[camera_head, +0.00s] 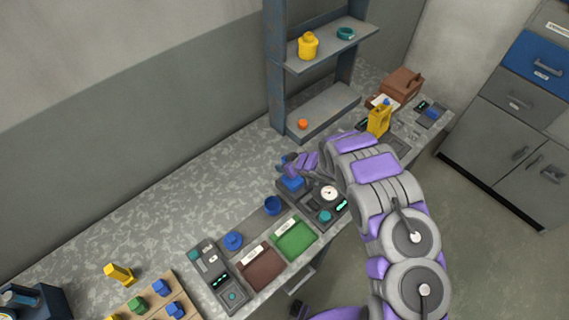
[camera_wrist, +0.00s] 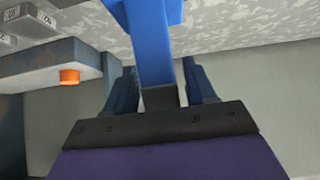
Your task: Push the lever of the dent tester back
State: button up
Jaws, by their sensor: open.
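The dent tester (camera_head: 309,208) is the dark grey unit on the bench, with a round white gauge and a green-lit display. A blue part (camera_head: 292,183) shows at its back left, right by my gripper (camera_head: 287,163); I cannot tell whether it is the lever or its mount. In the wrist view a blue lever-like bar (camera_wrist: 153,45) with a wider blue piece at the top and a dark end stands between the two dark blue fingers of my gripper (camera_wrist: 160,68). The fingers are apart, with gaps beside the bar. My arm hides part of the bench.
A grey shelf (camera_head: 325,109) with an orange cup (camera_head: 302,124) stands behind. The left back bench is mostly clear.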

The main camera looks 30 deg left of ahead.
jog(key=v, duration=1.6)
jog(key=shift+s+r, duration=0.1)
